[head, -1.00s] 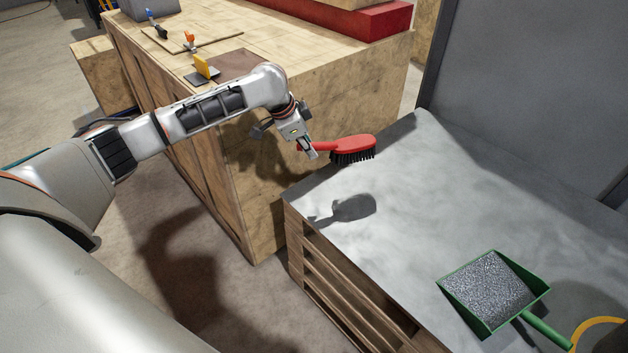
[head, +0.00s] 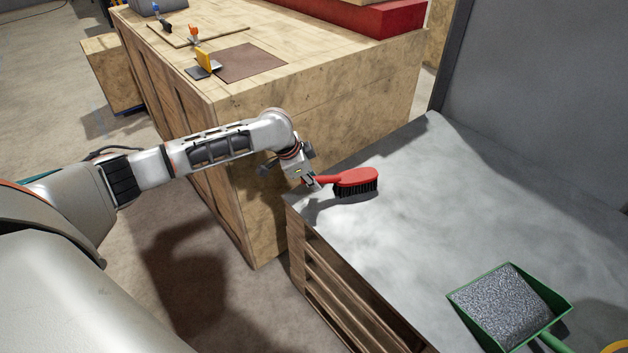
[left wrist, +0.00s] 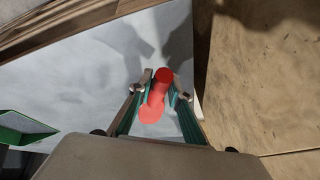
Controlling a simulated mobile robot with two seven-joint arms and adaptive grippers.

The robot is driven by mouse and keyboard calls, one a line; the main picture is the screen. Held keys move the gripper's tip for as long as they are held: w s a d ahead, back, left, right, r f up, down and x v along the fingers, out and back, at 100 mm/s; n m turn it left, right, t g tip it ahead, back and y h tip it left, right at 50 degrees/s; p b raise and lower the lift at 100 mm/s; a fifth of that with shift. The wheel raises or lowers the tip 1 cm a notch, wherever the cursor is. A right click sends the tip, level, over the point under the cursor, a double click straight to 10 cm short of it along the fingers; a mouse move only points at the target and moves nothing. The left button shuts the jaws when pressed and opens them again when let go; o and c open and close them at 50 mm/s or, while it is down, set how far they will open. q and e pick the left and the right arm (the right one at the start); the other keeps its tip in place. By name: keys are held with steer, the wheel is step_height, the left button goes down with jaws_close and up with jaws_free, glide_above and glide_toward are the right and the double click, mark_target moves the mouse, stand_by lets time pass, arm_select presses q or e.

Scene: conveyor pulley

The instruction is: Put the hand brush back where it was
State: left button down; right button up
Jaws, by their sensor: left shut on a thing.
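The hand brush (head: 356,178) has a red back and handle and black bristles that point down. My left gripper (head: 312,182) is shut on the end of its handle, near the left corner of the grey worktop (head: 440,210). The brush is roughly level and low over the worktop, with its shadow close beneath; I cannot tell whether the bristles touch. In the left wrist view the red handle (left wrist: 155,98) lies between the two fingers (left wrist: 155,92). My right gripper is not in view.
A green dustpan (head: 509,305) full of grey granules lies at the front right of the worktop. A wooden bench (head: 330,110) with tools stands behind on the left, across a narrow gap. A grey wall (head: 550,90) borders the back. The worktop's middle is clear.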

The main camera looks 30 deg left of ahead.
arm_select(q)
steer(key=c, duration=1.9)
jaws_free()
